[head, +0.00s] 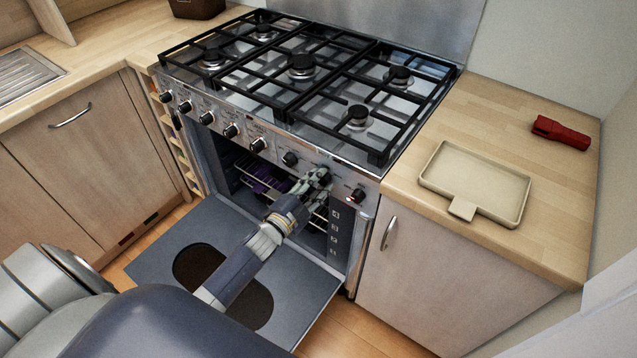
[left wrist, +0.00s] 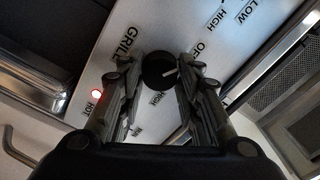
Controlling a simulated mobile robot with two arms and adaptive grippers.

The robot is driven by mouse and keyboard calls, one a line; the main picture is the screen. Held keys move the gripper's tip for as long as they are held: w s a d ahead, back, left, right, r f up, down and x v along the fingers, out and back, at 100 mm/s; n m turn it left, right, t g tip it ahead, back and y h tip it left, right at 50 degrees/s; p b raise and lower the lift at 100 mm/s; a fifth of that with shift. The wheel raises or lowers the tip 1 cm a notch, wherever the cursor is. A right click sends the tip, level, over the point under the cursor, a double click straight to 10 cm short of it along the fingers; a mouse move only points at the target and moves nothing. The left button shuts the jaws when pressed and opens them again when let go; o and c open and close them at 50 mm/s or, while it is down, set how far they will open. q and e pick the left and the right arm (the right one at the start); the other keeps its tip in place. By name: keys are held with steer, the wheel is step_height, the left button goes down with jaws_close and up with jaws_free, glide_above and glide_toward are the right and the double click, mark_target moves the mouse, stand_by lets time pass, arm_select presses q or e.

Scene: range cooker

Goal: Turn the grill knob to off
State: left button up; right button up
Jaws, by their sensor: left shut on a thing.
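The grill knob (left wrist: 158,70) is a dark round knob with a pale pointer line, on the steel front panel (left wrist: 190,20) beside the word GRILL. In the left wrist view its pointer line slants up to the right. My left gripper (left wrist: 160,84) is shut on this knob, one finger on each side. In the head view, my left gripper (head: 320,178) reaches the panel's right part and largely hides the knob. A red light (left wrist: 96,93) marked HOT glows near the knob. My right gripper is not in view.
Another knob (head: 357,195) sits right of my gripper, and several more run left. The lowered oven door (head: 165,255) lies below my left arm. Black pan grates (head: 285,105) cover the hob. A beige tray (head: 462,209) and red object (head: 560,132) lie on the right worktop.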

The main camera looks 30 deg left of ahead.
arm_select(q)
steer(key=o, duration=1)
steer(key=shift+o, duration=0.2)
steer(key=s+a, duration=0.1)
steer(key=s, duration=1.1)
steer(key=shift+a, duration=0.4)
